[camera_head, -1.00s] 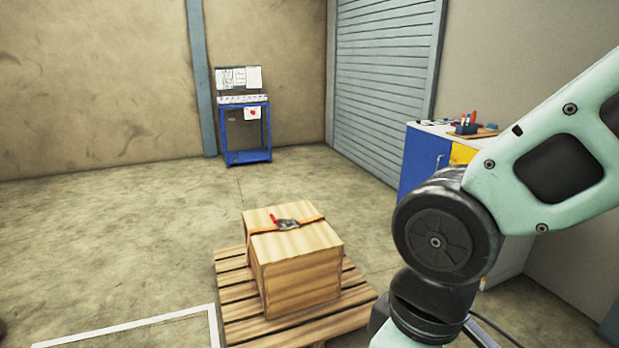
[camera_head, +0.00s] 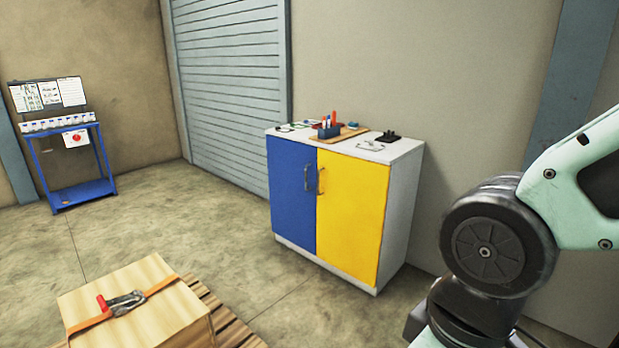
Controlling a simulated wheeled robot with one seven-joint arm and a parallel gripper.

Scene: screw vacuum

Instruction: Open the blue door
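The blue door (camera_head: 289,200) is the left door of a white cabinet (camera_head: 400,222) against the back wall. It looks shut, with a grey upright handle (camera_head: 307,178) near its right edge. The yellow door (camera_head: 350,215) beside it also looks shut, with its own handle (camera_head: 321,181) near its left edge. My arm shows at the right of the picture, nearer to me than the cabinet and apart from it. My gripper is out of the picture.
A wooden crate (camera_head: 150,315) with an orange strap sits on a pallet (camera_head: 235,325) at the lower left. A blue stand (camera_head: 75,195) is at the far left. Tools in a small holder (camera_head: 327,130) lie on the cabinet top. Floor (camera_head: 240,270) before the blue door is clear.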

